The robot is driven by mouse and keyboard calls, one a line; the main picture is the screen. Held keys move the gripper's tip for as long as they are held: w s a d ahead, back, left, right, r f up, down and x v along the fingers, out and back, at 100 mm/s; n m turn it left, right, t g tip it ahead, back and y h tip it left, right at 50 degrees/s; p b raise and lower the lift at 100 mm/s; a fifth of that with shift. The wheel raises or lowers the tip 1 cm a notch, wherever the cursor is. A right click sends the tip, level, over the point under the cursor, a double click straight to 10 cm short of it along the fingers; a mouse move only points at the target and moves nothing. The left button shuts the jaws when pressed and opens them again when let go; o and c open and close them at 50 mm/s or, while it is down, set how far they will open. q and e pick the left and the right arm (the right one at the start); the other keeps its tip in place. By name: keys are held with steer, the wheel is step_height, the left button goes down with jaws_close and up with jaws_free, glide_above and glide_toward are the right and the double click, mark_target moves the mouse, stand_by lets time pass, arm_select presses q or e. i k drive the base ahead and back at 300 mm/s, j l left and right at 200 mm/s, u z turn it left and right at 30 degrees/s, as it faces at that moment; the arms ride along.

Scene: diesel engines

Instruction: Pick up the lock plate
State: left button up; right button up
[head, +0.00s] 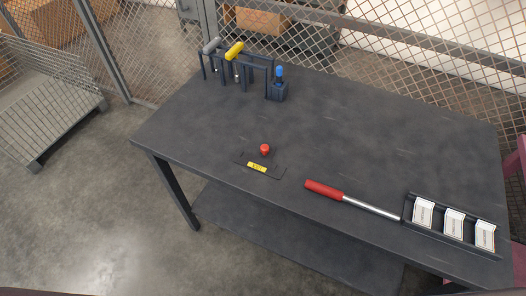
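A flat dark plate (276,168) lies near the front left edge of the table. It carries a yellow label (257,167) with dark marks and a red knob (265,149) at its back. It looks like the lock plate. Neither of my grippers shows in the head view.
On the dark table (370,125) a rack (223,72) holds tools with grey and yellow handles. A blue-topped tool stands in a small block (278,92). A red-handled bar (350,199) lies beside a tray (410,209) of white cards. The table's middle is clear. Mesh fencing (430,60) runs behind.

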mark_target(261, 162)
steer(key=i+j+z, duration=0.15)
steer(key=j+z, duration=0.3)
steer(key=j, duration=0.35)
steer(key=j+z, duration=0.4)
steer(key=j, duration=0.45)
steer(key=i, duration=0.05)
